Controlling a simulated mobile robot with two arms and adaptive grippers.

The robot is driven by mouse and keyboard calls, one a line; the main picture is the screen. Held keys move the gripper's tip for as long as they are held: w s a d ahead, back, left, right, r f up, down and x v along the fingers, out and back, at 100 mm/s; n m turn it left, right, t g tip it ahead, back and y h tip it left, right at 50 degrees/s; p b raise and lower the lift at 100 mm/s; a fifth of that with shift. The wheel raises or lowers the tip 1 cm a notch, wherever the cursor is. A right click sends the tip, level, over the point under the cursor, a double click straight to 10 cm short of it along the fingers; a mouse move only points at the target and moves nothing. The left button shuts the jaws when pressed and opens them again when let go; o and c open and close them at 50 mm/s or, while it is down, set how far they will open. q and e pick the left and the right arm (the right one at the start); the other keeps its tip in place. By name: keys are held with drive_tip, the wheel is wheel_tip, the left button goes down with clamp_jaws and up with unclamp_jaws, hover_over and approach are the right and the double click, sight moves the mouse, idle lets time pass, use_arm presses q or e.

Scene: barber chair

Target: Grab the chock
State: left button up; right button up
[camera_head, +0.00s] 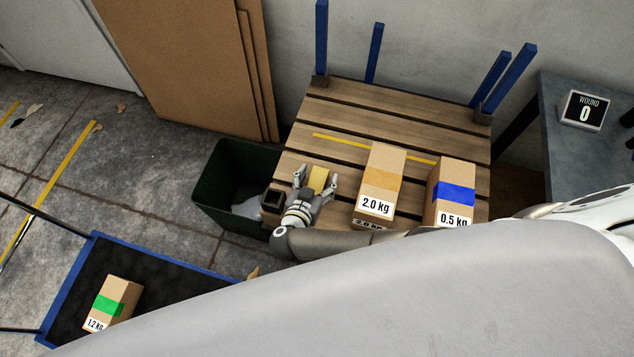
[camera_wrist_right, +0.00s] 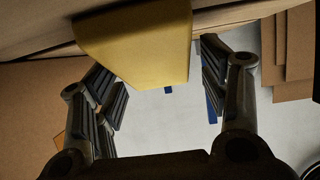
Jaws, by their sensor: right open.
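The chock is a yellow block (camera_head: 319,179) on the left front part of the slatted wooden pallet (camera_head: 420,105). In the right wrist view the chock (camera_wrist_right: 145,45) fills the upper middle, its lower end between my fingers. My right gripper (camera_head: 316,178) is open, with one finger on each side of the chock. The fingers also show in the right wrist view (camera_wrist_right: 163,85), with gaps visible beside the block. I cannot tell whether either finger touches it. My left gripper is not in view.
A 2.0 kg box (camera_head: 383,165) and a 0.5 kg box (camera_head: 457,175) stand right of the gripper. Blue posts (camera_head: 321,40) rise at the back. A blue-edged cart (camera_head: 65,285) holds a 1.2 kg box (camera_head: 118,292).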

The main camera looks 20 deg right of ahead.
drive_tip(key=shift+c, duration=0.3)
drive_tip(key=c, duration=1.2)
drive_tip(key=shift+o, duration=0.2)
